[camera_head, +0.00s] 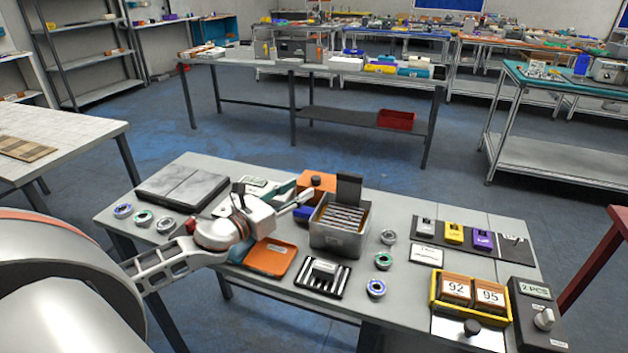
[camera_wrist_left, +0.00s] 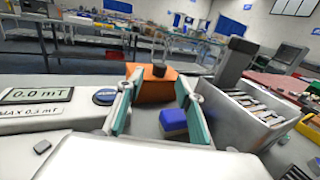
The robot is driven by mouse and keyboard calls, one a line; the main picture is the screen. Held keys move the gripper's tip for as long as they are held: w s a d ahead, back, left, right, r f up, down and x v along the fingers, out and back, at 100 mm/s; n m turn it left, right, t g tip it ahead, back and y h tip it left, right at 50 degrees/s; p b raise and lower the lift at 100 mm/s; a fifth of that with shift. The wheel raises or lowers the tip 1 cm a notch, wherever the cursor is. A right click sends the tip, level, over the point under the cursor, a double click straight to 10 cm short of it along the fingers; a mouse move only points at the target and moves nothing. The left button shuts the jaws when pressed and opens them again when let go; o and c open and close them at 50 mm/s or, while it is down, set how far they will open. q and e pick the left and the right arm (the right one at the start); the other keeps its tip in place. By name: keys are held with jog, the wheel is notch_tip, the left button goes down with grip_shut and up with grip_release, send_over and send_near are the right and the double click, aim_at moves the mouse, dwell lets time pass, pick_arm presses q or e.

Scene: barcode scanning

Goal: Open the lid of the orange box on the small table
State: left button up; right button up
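The orange box (camera_head: 322,178) stands at the back of the small table (camera_head: 455,278), left of a grey metal bin. A dark round knob (camera_wrist_left: 158,70) is on top of it, and its lid looks closed. My left gripper (camera_head: 296,194) is just left of the box in the head view. In the left wrist view its two teal-lined fingers (camera_wrist_left: 157,108) are apart and empty. The orange box (camera_wrist_left: 150,90) is ahead of them, seen between the fingertips. The box's lower part is partly hidden by the fingers. My right gripper is not in view.
A blue block (camera_wrist_left: 173,120) lies close to the right finger. The grey bin (camera_head: 338,240) with upright plates and a raised dark panel (camera_head: 348,188) stands right of the box. A meter (camera_wrist_left: 40,97) is at the left.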

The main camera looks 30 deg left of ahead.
aim_at(312, 181)
pick_arm(q)
jog(key=shift+w+d, duration=0.15)
jog(key=shift+w, duration=0.9)
jog(key=shift+w+d, duration=0.2)
jog(key=shift+w, duration=0.85)
jog(key=shift+w+d, duration=0.15)
jog(key=shift+w, duration=0.9)
jog(key=shift+c, duration=0.4)
jog(key=shift+p, duration=0.3)
grip_shut()
